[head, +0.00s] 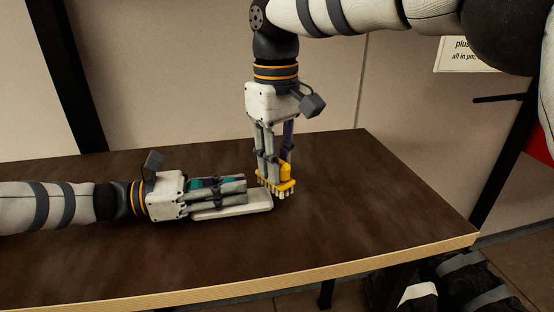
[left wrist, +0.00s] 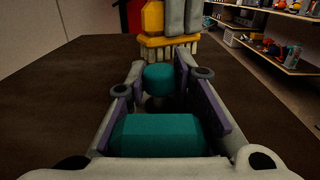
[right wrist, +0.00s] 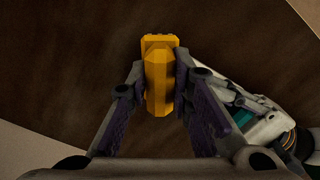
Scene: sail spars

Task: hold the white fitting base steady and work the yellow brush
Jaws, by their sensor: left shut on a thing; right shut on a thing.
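The white fitting base (head: 232,207) lies flat on the dark table, long and low. Teal parts (head: 208,183) sit above it, and a teal knob (left wrist: 158,78) shows between my left fingers in the left wrist view. My left gripper (head: 243,186) lies level from the left, shut on the fitting. My right gripper (head: 276,170) points down at the base's right end, shut on the yellow brush (head: 286,173). The brush, also in the right wrist view (right wrist: 159,75), is upright with its pale bristles down by that end. Whether the bristles touch the base I cannot tell.
The brown table (head: 340,230) is clear around the work, with a pale front edge (head: 300,279). A sign (head: 466,54) hangs on the wall behind. Shelves with goods (left wrist: 270,45) stand beyond the table in the left wrist view.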

